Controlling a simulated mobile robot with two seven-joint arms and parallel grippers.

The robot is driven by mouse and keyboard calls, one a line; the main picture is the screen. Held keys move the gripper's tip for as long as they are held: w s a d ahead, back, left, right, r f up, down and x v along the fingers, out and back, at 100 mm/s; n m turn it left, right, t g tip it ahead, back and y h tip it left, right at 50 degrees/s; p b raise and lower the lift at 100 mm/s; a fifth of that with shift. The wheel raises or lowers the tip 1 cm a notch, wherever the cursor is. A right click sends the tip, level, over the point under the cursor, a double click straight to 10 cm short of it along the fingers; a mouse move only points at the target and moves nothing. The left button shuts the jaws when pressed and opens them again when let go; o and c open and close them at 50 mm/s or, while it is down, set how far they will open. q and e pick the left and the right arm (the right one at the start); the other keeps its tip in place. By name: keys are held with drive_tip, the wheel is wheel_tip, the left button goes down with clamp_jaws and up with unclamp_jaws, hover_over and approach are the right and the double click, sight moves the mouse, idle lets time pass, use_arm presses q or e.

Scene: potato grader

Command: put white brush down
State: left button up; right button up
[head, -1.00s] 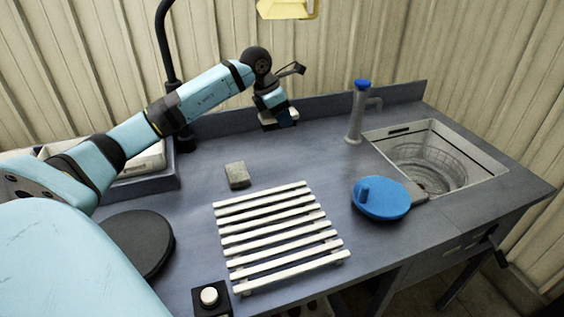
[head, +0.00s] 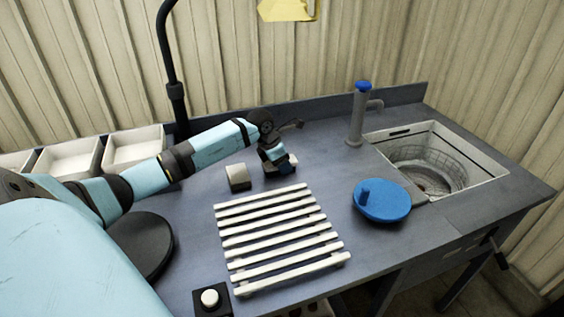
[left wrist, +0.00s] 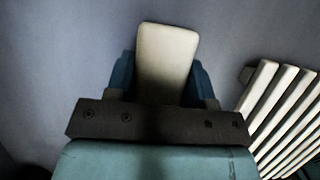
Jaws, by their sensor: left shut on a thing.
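The white brush shows in the left wrist view as a pale rounded block (left wrist: 167,52) between the two blue fingers of my left gripper (left wrist: 163,82). In the head view my left gripper (head: 284,169) points down just behind the white slatted rack (head: 275,238), shut on the brush. Only a small pale part of the brush (head: 291,160) shows there, and its underside is hidden. I cannot tell whether it touches the bench. My right gripper is not in view.
A blue lid with a handle (head: 382,201), a grey tap post (head: 357,115) and a sink basin (head: 492,178) are to the right. White trays (head: 72,157) stand at left. The bench between gripper and tap is clear.

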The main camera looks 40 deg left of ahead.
use_arm(q)
drive_tip(key=shift+f, duration=0.1)
drive_tip(key=o, duration=0.9)
drive_tip(key=v, duration=1.2)
drive_tip(key=shift+r, duration=0.2)
